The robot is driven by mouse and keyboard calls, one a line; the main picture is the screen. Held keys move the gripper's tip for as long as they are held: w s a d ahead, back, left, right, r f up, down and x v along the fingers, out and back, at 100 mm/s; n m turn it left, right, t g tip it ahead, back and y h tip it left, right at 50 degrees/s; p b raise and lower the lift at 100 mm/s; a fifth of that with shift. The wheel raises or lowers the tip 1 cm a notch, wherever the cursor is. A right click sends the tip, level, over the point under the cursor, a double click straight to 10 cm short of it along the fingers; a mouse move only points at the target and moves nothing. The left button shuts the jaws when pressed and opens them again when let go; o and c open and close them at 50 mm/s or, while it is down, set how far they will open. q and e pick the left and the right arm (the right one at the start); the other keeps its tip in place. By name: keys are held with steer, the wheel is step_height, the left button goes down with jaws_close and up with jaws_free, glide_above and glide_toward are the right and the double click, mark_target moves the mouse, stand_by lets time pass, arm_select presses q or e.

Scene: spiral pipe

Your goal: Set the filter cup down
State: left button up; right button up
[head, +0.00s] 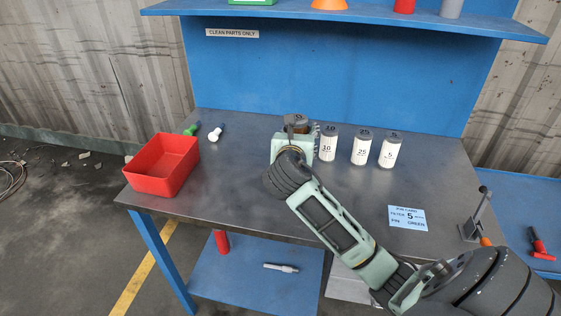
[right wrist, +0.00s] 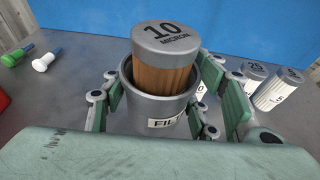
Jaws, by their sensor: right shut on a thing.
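The filter cup (right wrist: 160,107) is a grey metal cup with a partly hidden label starting "FIL". A brown pleated cartridge with a grey cap marked "10 MICRON" (right wrist: 165,60) stands in it and sticks out of its top. My right gripper (right wrist: 165,105) is shut on the cup, with green-padded fingers at both sides. In the head view my right gripper (head: 296,137) is over the back middle of the workbench and hides most of the cup; the capped cartridge top (head: 297,120) shows above it. The cup's base is hidden, so I cannot tell whether it touches the bench. My left gripper is not in view.
Green (head: 191,129) and white (head: 216,132) pins and a red bin (head: 163,165) are left. A job card (head: 407,218) lies front right. The bench (head: 235,190) is clear front left.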

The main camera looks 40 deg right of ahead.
steer(key=shift+w+a+f, duration=0.75)
steer(key=shift+a+f, duration=0.45)
steer(key=shift+f, duration=0.25)
steer(key=shift+w+a+f, duration=0.7)
steer(key=shift+a+f, duration=0.55)
steer(key=shift+f, duration=0.25)
steer(key=shift+w+a+f, duration=0.75)
steer(key=shift+a+f, duration=0.45)
steer(key=shift+f, duration=0.25)
steer(key=o, duration=1.4)
steer(key=shift+f, duration=0.2)
steer(key=v, duration=1.2)
steer(key=shift+r, duration=0.2)
